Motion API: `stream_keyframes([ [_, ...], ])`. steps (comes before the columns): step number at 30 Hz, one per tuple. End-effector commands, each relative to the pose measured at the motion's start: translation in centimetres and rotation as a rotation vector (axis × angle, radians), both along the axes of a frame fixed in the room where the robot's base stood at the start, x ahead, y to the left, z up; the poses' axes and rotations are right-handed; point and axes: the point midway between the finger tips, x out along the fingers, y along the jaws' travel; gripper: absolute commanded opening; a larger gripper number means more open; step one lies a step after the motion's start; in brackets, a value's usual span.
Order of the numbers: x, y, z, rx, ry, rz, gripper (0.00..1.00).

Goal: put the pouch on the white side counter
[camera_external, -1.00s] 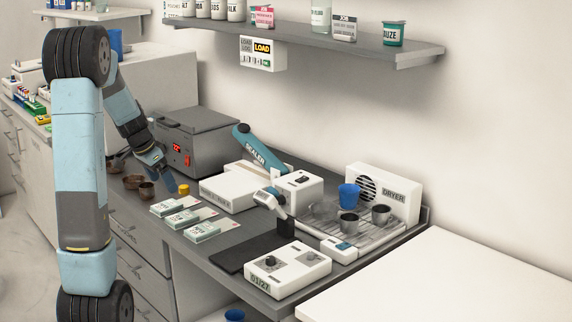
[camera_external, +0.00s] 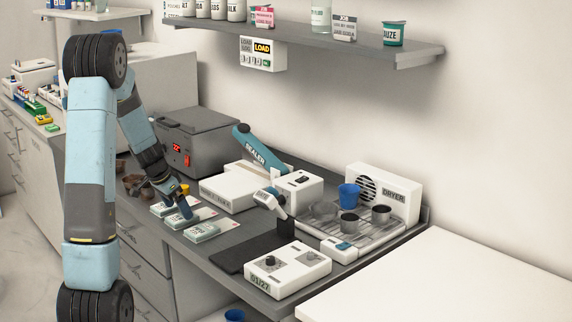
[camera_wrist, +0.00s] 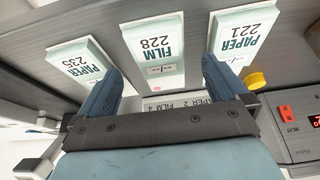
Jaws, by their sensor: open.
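Three pale green-and-white pouch packets lie in a row on the grey counter (camera_external: 215,257). The wrist view labels them PAPER 221 (camera_wrist: 246,35), FILM 228 (camera_wrist: 156,50) and PAPER 235 (camera_wrist: 75,60). In the external view, the middle packet (camera_external: 178,221) is partly hidden by my gripper (camera_external: 186,211). My gripper also shows in the wrist view (camera_wrist: 162,70), open, its fingers on either side of the FILM packet with nothing held. Whether the fingers touch any packet cannot be told. The white side counter (camera_external: 450,285) is at the lower right, and its visible top is bare.
A grey heating unit (camera_external: 196,140) with a red display stands behind. A white box (camera_external: 228,192), a yellow cap (camera_external: 184,189) and the sealer (camera_external: 256,147) are near the packets. A control box (camera_external: 288,270) and a drying rack (camera_external: 365,240) with cups lie towards the white counter.

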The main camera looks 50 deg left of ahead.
Motion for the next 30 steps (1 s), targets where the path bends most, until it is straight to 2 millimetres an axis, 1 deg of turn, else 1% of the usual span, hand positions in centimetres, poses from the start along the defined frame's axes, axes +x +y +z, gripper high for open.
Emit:
stream_keyframes([
  [1,0.4,-0.1,-0.8,-0.002,0.002,0.0,1.0],
  [6,1.2,-0.1,-2.6,-0.002,0.001,0.001,1.0],
  [9,1.3,-0.1,-3.0,-0.001,0.0,0.002,1.0],
  [19,1.3,-0.1,-3.0,0.0,0.0,0.001,1.0],
  [30,1.3,-0.1,-3.0,0.0,0.001,0.001,0.64],
])
